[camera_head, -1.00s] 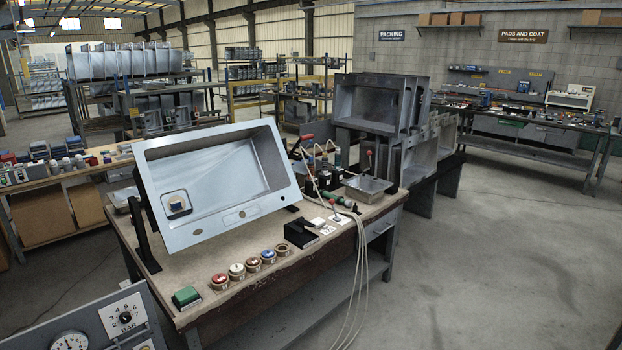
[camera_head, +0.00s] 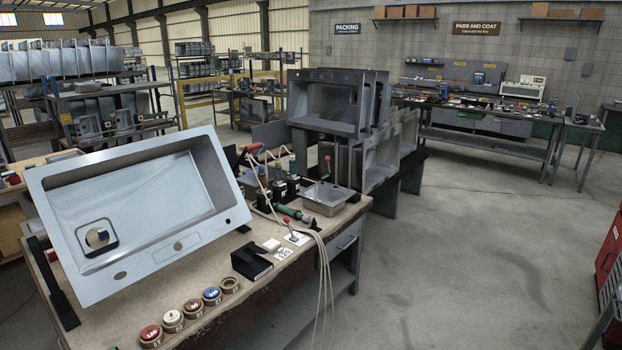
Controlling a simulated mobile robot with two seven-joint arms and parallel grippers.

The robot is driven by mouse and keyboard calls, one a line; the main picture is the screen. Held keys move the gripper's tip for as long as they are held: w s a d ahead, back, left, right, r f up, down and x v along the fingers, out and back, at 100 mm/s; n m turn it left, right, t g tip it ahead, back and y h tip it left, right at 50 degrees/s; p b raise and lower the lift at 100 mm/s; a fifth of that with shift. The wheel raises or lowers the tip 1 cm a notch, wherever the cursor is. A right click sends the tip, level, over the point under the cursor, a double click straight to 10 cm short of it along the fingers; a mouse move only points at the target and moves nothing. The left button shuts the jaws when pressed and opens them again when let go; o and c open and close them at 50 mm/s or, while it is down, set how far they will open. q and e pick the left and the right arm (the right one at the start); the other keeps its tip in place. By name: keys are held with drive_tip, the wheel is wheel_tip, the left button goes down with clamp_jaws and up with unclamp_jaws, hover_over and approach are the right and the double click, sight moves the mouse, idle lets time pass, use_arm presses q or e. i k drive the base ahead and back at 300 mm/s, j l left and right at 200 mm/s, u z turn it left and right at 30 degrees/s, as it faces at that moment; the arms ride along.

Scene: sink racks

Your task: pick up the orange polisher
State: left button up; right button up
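No polisher that is clearly orange can be made out. Several dark hand tools (camera_head: 292,186) with hoses stand in a cluster on the workbench (camera_head: 222,290), behind and right of the tilted steel sink (camera_head: 150,205). Their colours are too small to tell apart with certainty. A red-ended tool (camera_head: 232,157) leans at the left of the cluster, partly hidden by the sink. A green tool (camera_head: 293,213) lies in front of the cluster, beside pale hoses. Neither of my grippers is in view.
Labelled round discs (camera_head: 192,308) and a black box (camera_head: 251,262) sit on the bench front. A small metal tray (camera_head: 328,198) stands at its right end. Stacked sinks (camera_head: 335,105) stand behind. Open floor (camera_head: 470,260) lies to the right. A red cabinet (camera_head: 608,250) is at the right edge.

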sight(262, 177)
drive_tip(key=i+z, duration=0.3)
drive_tip(key=i, duration=0.5)
drive_tip(key=i+j+z, duration=0.1)
drive_tip(key=i+z, duration=0.2)
drive_tip(key=i, duration=0.5)
drive_tip(key=i+l+u, duration=0.1)
drive_tip(key=i+u, duration=0.15)
drive_tip(key=i, duration=0.15)
drive_tip(key=i+l+u, duration=0.25)
drive_tip(key=i, duration=0.15)
drive_tip(key=i+l+u, duration=0.3)
drive_tip(key=i+u, duration=0.2)
drive_tip(key=u, duration=0.2)
drive_tip(key=i+l+u, duration=0.1)
drive_tip(key=u, duration=0.25)
drive_tip(key=i+l+u, duration=0.15)
drive_tip(key=u, duration=0.25)
drive_tip(key=i+l+u, duration=0.15)
drive_tip(key=u, duration=0.2)
drive_tip(key=i+l+u, duration=0.25)
drive_tip(key=l+u, duration=0.15)
drive_tip(key=u, duration=0.15)
drive_tip(key=i, duration=0.05)
